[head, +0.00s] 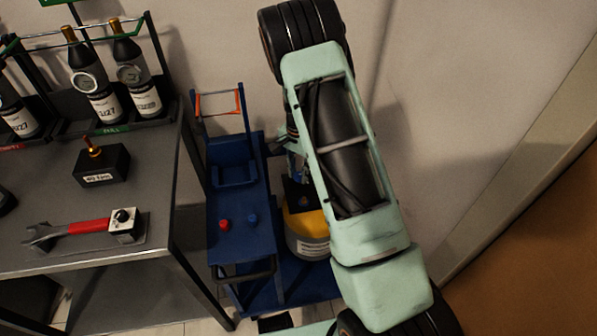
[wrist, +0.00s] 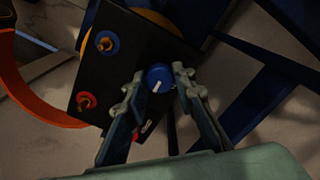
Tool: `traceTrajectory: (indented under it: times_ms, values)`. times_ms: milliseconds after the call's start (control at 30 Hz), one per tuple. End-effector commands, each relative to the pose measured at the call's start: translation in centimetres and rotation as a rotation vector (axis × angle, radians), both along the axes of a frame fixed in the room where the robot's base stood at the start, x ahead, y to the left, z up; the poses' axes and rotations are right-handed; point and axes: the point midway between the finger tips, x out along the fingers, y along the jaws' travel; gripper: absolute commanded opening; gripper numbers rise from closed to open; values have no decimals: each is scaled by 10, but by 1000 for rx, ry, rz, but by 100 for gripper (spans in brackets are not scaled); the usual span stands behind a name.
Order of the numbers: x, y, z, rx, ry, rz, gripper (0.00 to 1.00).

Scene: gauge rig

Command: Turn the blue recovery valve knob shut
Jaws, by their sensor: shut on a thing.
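The blue valve knob (wrist: 158,76) with a white pointer line shows in the wrist view on the edge of a black panel (wrist: 120,50). My gripper (wrist: 159,84) is shut on the knob, with one finger on each side of it. The white line runs slantwise across the knob's face. In the head view my arm hides the knob and most of the gripper.
The panel also bears a blue-ringed brass port (wrist: 106,42) and a red-ringed brass port (wrist: 86,101). A blue cart (head: 238,250) holds a yellow-topped cylinder (head: 308,222). A grey bench (head: 70,180) with bottles and a red-handled wrench (head: 88,227) stands left.

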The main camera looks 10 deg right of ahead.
Motion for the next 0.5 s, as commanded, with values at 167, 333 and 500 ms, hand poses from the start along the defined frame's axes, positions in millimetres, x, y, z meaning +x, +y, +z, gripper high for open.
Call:
traceTrajectory:
  times_ms: [167, 333, 500]
  values:
    - [0, 0, 0, 1, -1, -1, 28]
    - [0, 0, 0, 0, 0, 0, 42]
    - [0, 0, 0, 0, 0, 1, 42]
